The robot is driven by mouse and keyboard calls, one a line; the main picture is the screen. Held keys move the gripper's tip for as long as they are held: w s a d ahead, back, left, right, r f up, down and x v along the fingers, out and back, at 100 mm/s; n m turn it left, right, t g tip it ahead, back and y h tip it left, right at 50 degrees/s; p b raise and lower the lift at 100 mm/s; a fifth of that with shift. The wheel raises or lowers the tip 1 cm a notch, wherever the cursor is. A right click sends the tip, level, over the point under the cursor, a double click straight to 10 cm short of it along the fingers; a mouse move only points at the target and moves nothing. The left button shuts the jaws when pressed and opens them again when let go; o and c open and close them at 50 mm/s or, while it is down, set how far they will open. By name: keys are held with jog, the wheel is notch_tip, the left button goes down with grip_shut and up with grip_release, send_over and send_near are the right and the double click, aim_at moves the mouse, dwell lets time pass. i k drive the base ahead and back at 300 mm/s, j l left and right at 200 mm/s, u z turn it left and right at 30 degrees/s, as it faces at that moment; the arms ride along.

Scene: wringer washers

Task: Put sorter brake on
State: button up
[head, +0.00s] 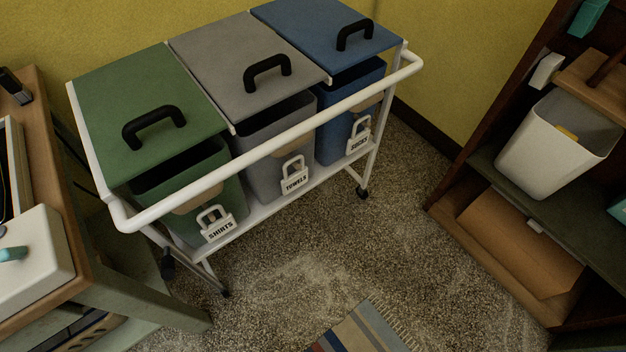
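The sorter is a white-framed cart (275,141) with green, grey and blue bins under lids with black handles. Its tags read SHIRTS (218,231), TOWELS (294,182) and SOCKS (359,140). Black casters show at the front left leg (225,293) and at the right leg (362,193). A small black part (167,264) is at the lower left end of the frame; I cannot tell whether it is the brake or how it is set. My gripper is not in view.
A wooden bench (88,285) with a white box (32,262) stands close on the left. A dark shelf unit (530,180) with a white bin (553,146) stands on the right. A striped rug (362,332) lies in front. Speckled floor between them is clear.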

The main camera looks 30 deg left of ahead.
aim_at(167, 268)
jog(key=u, duration=1.8)
jog(key=i+j, duration=0.1)
jog(key=j, duration=0.25)
jog(key=i+j+z, duration=0.1)
jog(key=j, duration=0.6)
jog(key=i+z, duration=0.05)
